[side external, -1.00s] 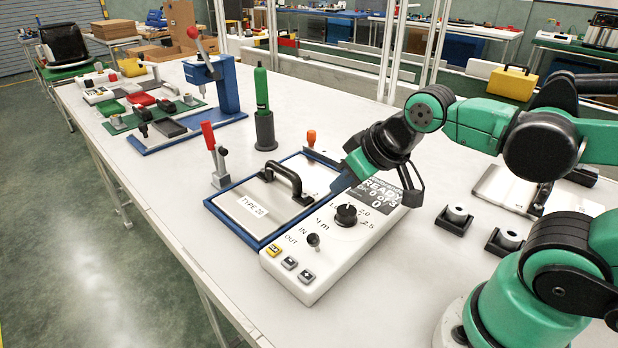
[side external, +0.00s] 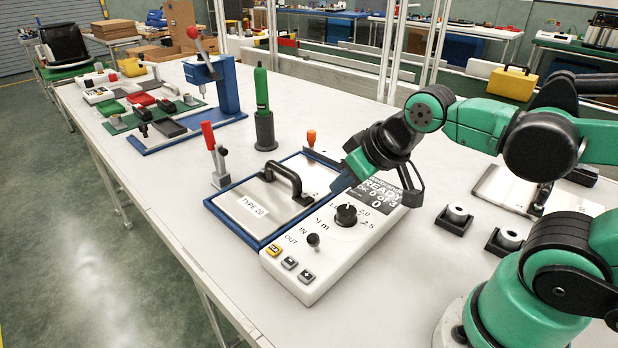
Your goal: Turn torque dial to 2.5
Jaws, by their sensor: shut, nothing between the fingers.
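The torque dial is a round black knob (side external: 346,215) on the sloped top of a white control box (side external: 330,262). Its printed scale shows 2.0 and 2.5 to the right of the knob, with Nm at its left. A pale mark shows on the knob's top; its exact setting is too small to read. My gripper (side external: 342,186) is shut and empty, up and left of the dial beside the blue-framed fixture, and appears apart from the knob.
A toggle switch (side external: 313,240) by IN and OUT and several square buttons (side external: 290,263) sit below the dial. A TYPE 20 plate (side external: 250,208) with a black handle lies left. A red-handled clamp (side external: 210,140) and green screwdriver (side external: 262,92) stand behind. Two black holders stand right.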

